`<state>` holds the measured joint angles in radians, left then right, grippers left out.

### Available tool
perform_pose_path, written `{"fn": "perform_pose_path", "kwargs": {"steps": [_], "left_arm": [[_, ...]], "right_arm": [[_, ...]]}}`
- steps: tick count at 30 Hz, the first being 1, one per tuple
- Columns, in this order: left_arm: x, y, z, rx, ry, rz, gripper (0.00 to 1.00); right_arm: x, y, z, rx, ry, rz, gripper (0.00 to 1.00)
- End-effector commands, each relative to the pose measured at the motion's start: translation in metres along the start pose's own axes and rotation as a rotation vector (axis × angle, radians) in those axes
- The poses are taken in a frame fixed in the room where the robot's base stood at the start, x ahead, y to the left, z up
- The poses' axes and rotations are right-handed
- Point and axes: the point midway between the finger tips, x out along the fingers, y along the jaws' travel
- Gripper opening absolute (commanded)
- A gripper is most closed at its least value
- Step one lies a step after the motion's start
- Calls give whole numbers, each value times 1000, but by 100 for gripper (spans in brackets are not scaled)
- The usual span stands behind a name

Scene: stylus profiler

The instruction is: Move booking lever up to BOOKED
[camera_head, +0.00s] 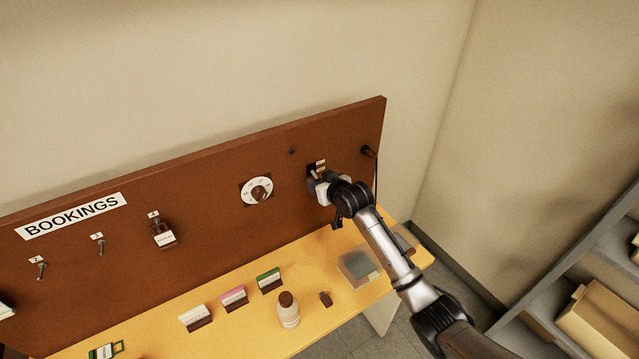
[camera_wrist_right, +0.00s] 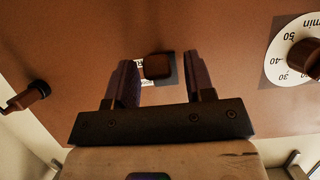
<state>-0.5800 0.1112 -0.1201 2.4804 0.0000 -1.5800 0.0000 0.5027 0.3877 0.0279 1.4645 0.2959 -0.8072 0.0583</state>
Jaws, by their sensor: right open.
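The booking lever's dark brown knob (camera_wrist_right: 157,66) shows in the right wrist view in front of a dark plate with a partly covered white label. My right gripper (camera_wrist_right: 160,74) is open, with one finger on each side of the knob and a visible gap to each. In the head view my right gripper (camera_head: 321,189) is at the right part of the brown board (camera_head: 215,215) and hides most of the lever. The dark lever plate (camera_head: 311,170) and small white labels (camera_head: 320,164) show just above it. The label words are too small to read. My left gripper is not in view.
A round dial (camera_head: 257,190) is left of the lever. A dark peg (camera_head: 368,151) with a hanging cord is to the right. Below, the yellow table (camera_head: 235,331) holds a clear box (camera_head: 358,268), a bottle (camera_head: 288,311) and several card holders. A shelf stands at far right.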

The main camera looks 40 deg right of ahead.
Motion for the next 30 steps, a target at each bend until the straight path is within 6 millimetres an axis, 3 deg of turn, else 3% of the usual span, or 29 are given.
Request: {"fn": "perform_pose_path", "kwargs": {"steps": [13,28,30], "left_arm": [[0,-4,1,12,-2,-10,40],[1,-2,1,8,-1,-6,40],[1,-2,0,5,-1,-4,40]], "right_arm": [[6,0,0,-1,0,0,49],[5,0,0,0,-1,0,2],[5,0,0,0,0,0,0]]}}
